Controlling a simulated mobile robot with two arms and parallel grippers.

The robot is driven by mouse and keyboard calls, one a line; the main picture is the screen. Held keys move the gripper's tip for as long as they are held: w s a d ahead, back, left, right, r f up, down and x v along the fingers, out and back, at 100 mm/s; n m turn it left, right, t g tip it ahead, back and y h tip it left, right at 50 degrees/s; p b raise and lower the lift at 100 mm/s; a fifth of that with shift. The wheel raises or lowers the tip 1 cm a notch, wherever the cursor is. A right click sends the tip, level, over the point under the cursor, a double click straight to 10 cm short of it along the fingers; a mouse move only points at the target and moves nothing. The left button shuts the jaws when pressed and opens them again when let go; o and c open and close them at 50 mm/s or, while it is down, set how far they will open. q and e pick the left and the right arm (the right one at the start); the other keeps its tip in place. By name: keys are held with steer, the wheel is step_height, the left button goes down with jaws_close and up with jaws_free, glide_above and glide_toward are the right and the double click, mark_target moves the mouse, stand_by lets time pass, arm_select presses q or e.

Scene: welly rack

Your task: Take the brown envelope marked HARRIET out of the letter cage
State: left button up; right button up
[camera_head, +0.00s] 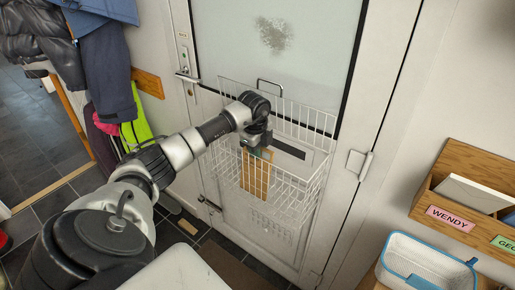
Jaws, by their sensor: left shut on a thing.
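The white wire letter cage (312,190) hangs on the inside of the pale door. A brown envelope (256,175) stands upright behind the cage's front wires, left of the cage's middle. Any name on it cannot be read. My left arm reaches in from the left over the cage's rim. My left gripper (257,148) points down at the envelope's top edge and is shut on it. The fingertips are small and partly hidden by the wrist. My right gripper is out of view.
The door (290,45) has a lever handle (187,76) at left. Coats (105,70) hang at left. Floor shows below the door.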

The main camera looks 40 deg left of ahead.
arm_select(q)
steer(key=r+p, duration=0.9)
steer(key=r, duration=0.3)
steer(key=shift+w+r, duration=0.1)
steer(key=shift+w, duration=0.1)
jaws_close()
step_height(320, 180, up, 12)
steer(key=s+p, duration=0.2)
steer(key=p, duration=0.7)
steer(key=s+d+b, duration=0.2)
steer(key=s+b, duration=0.9)
steer(key=s, duration=0.5)
steer(key=shift+r, duration=0.2)
